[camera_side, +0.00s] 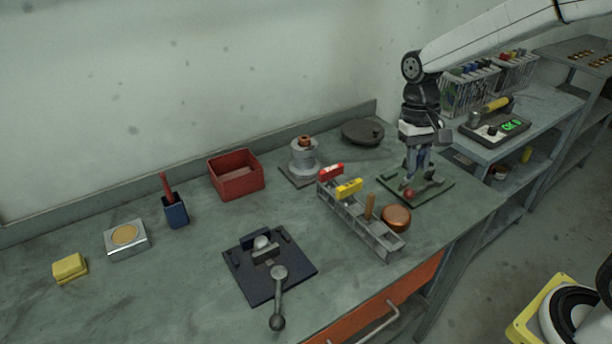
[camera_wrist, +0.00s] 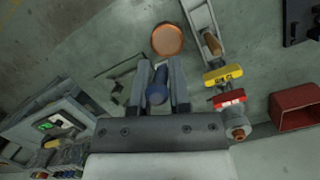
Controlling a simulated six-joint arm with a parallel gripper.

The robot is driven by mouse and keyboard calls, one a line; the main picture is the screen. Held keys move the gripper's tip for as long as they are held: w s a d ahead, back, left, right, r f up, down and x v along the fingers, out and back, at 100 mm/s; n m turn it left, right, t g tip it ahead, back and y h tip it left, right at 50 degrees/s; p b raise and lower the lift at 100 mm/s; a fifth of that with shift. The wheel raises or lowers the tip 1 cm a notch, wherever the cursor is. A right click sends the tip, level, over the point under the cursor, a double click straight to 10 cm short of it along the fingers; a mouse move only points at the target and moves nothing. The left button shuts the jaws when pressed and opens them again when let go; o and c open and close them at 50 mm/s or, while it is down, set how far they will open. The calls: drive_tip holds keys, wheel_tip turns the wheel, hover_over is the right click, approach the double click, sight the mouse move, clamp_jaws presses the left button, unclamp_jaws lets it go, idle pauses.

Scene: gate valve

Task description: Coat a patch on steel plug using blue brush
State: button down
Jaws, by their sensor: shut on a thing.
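My gripper (camera_side: 416,172) is at the right of the bench, pointing down over a green plate (camera_side: 441,190). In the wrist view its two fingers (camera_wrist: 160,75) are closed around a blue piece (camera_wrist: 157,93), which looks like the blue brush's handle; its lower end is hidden. A small reddish ball (camera_side: 409,193) shows just below the fingertips; I cannot tell whether anything touches it. Grey parts (camera_side: 431,176) stand on the plate beside the fingers. I cannot tell for sure which piece is the steel plug.
Left of my gripper stand a grey rack (camera_side: 357,226) with red and yellow blocks, and a copper bowl (camera_side: 396,218). A grey spool (camera_side: 303,163), red bin (camera_side: 236,176), blue cup (camera_side: 175,211) and dark clamp plate (camera_side: 238,273) lie further left.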

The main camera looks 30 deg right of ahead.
drive_tip(key=shift+f, duration=0.2)
drive_tip(key=shift+w+x, duration=0.2)
drive_tip(key=shift+x, duration=0.7)
drive_tip(key=shift+w+x, duration=0.2)
drive_tip(key=shift+x, duration=0.7)
drive_tip(key=shift+w+x, duration=0.2)
drive_tip(key=shift+x, duration=0.75)
drive_tip(key=shift+d+f, duration=0.1)
drive_tip(key=shift+f, duration=0.5)
drive_tip(key=shift+r, duration=0.15)
drive_tip(key=shift+s+v, duration=0.25)
drive_tip(key=shift+v, duration=0.85)
drive_tip(key=shift+s+v, duration=0.25)
drive_tip(key=shift+v, duration=0.85)
drive_tip(key=shift+s+v, duration=0.25)
drive_tip(key=shift+v, duration=0.85)
drive_tip(key=shift+w+r, duration=0.1)
drive_tip(key=shift+w, duration=0.05)
drive_tip(key=w+d+f+n+h, duration=0.1)
drive_tip(key=w+d+f+n, duration=0.2)
drive_tip(key=w+d, duration=0.3)
drive_tip(key=shift+w+f+n, duration=0.2)
drive_tip(key=shift+w+n, duration=0.1)
drive_tip(key=shift+n, duration=0.4)
